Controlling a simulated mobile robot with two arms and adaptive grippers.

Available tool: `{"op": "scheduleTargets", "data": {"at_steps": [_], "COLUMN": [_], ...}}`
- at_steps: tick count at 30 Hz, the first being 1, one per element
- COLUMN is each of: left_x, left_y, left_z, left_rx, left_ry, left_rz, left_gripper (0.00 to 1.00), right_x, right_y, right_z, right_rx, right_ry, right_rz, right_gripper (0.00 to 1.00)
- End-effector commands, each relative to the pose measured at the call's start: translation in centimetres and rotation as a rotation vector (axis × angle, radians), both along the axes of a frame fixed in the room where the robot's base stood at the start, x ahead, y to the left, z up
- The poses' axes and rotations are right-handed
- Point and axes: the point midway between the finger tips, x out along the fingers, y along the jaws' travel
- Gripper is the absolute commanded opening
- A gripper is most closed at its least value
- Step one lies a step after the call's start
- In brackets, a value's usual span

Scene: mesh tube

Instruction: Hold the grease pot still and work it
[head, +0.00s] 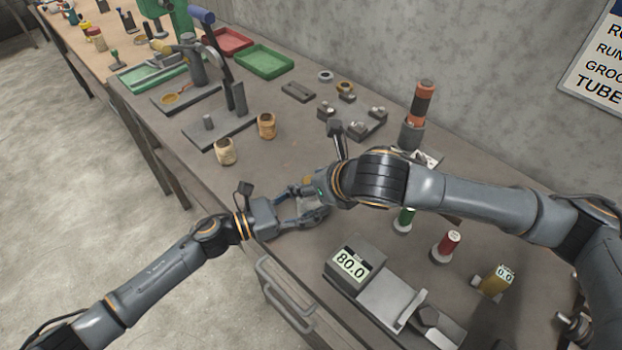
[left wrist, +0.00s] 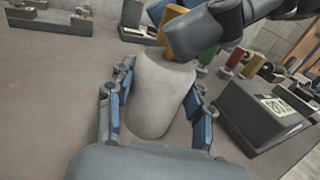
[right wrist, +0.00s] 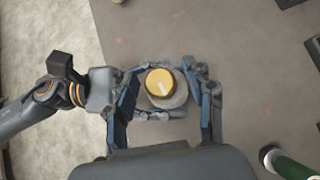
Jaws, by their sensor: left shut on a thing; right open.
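The grease pot is a pale grey, rounded body (left wrist: 160,92) with a yellow top (right wrist: 161,82). It stands upright near the front edge of the bench, and the arms mostly hide it in the head view. My left gripper (head: 303,208) is shut on the pot's body, with one finger on each side in the left wrist view. My right gripper (right wrist: 167,88) is over the pot from above. Its fingers are open on either side of the yellow top, with a gap visible at least on the right.
Two tan pots (head: 225,151) (head: 266,126) stand to the left. A drawer handle (head: 285,295) juts from the bench front.

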Motion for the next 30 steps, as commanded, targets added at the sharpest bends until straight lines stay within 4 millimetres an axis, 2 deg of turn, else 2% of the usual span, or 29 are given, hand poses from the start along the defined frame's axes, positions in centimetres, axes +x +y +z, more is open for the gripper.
{"op": "scheduleTargets", "data": {"at_steps": [4,9,12,23,30], "left_x": [0.03,0.03,0.03,0.04,0.03], "left_y": [0.03,0.03,0.03,0.04,0.03], "left_z": [-0.01,-0.01,-0.01,-0.01,0.00], "left_rx": [0.000,0.000,0.000,0.000,0.002], "left_ry": [0.000,0.000,0.000,-0.001,-0.001], "left_rz": [0.001,0.001,0.001,0.001,0.001], "left_gripper": [0.08,0.08,0.08,0.08,0.08], "right_x": [-0.01,-0.02,-0.01,-0.09,-0.12], "right_y": [0.00,0.00,-0.01,0.10,0.25], "right_z": [0.02,0.04,0.04,0.00,0.04], "right_rx": [0.000,0.000,0.000,-0.003,-0.002], "right_ry": [0.000,0.000,0.000,0.002,0.001], "right_rz": [0.000,0.000,0.000,-0.051,-0.206], "right_gripper": [0.52,0.17,0.00,0.00,0.00]}}
